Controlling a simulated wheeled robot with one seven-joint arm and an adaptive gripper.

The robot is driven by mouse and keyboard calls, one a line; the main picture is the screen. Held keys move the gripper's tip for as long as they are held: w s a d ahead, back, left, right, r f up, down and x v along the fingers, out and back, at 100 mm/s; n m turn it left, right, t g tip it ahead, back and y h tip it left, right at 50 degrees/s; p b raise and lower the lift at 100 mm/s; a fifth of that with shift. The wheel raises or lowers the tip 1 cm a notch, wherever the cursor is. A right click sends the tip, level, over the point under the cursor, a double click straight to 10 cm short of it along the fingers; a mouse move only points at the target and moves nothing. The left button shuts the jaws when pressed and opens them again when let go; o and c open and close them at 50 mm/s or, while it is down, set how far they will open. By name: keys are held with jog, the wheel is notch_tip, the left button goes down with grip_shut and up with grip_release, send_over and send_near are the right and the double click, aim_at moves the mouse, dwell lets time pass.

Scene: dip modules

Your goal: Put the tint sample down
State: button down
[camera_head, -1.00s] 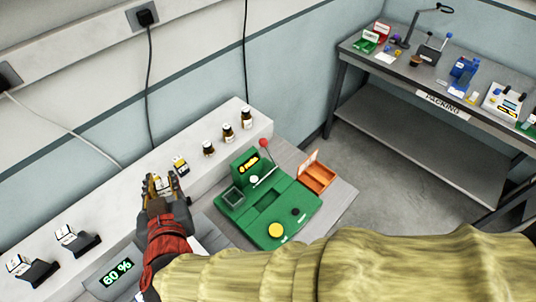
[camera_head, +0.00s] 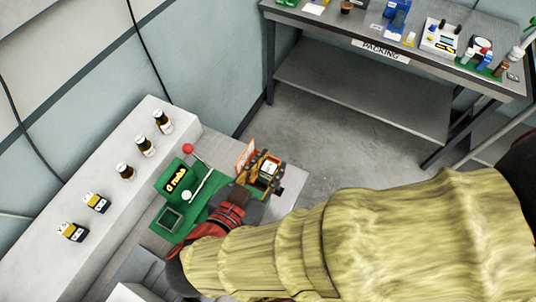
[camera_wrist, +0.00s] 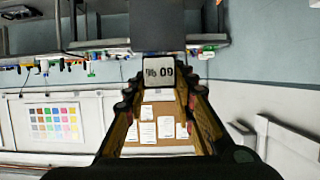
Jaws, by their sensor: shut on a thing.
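My gripper (camera_head: 268,168) is shut on a small dark block with a white label, which I take as the tint sample (camera_head: 268,173). In the wrist view the sample (camera_wrist: 159,71) sits between the fingertips, its label bearing dark characters. My gripper is over the right end of the green station (camera_head: 176,195), by the upright orange panel (camera_head: 246,154) of the orange box. The box's floor and the gap beneath the sample are hidden by my gripper and arm.
Two black-and-yellow blocks (camera_head: 97,202) and several brown bottles (camera_head: 145,146) stand on the white ledge at left. A red-knobbed lever (camera_head: 188,149) rises from the green station. Bare grey surface (camera_head: 291,182) lies right of my gripper. The packing table (camera_head: 350,28) is farther back.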

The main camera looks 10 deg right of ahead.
jog(key=w+d+f+b, duration=0.1)
jog(key=w+f+b, duration=0.8)
jog(key=w+f, duration=0.3)
jog(key=shift+w+f, duration=0.35)
jog(key=shift+w, duration=0.65)
jog(key=shift+f, duration=0.1)
jog(key=c, duration=1.5)
grip_release()
jog(key=shift+f, duration=0.1)
jog(key=p+v, duration=0.4)
jog(key=v, duration=0.8)
